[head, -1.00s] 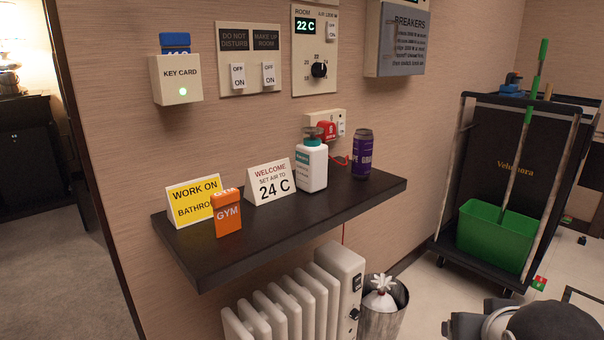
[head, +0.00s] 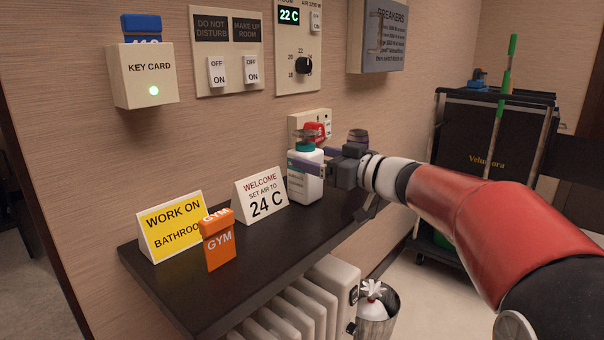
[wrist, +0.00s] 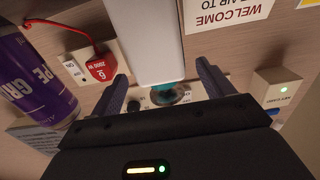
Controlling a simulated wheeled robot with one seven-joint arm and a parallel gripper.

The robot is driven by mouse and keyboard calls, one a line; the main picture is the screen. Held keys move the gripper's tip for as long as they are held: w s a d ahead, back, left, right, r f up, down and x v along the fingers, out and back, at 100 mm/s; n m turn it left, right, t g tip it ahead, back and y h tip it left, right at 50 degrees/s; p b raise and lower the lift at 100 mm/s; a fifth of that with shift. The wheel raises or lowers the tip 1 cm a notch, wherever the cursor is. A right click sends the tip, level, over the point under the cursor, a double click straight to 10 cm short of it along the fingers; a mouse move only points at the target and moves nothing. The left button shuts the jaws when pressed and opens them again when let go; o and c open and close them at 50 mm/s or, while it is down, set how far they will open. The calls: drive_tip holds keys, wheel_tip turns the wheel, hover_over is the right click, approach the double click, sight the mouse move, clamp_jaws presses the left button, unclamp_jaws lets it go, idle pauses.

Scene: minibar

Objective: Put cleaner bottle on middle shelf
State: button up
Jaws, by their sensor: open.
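The fingers are open, one on the near side and one on the far side of the bottle. In the wrist view the bottle (wrist: 145,40) lies between the two spread fingers of my gripper (wrist: 163,72). Whether a finger touches it, I cannot tell. No shelf clearly identifiable as the middle shelf shows.
A purple can (wrist: 35,85) stands close beside my gripper. A welcome card (head: 260,195), a yellow sign (head: 172,228) and an orange gym box (head: 218,245) stand left of the bottle. A red plug (head: 314,132) is behind. A black cart (head: 485,145) stands at the back right.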

sight(299, 151)
drive_tip(key=x, duration=0.5)
drive_tip(key=shift+w+a+r, duration=0.1)
drive_tip(key=shift+w+a, duration=0.15)
drive_tip(key=shift+a, duration=0.05)
drive_tip(key=shift+r, duration=0.1)
drive_tip(key=c, duration=1.5)
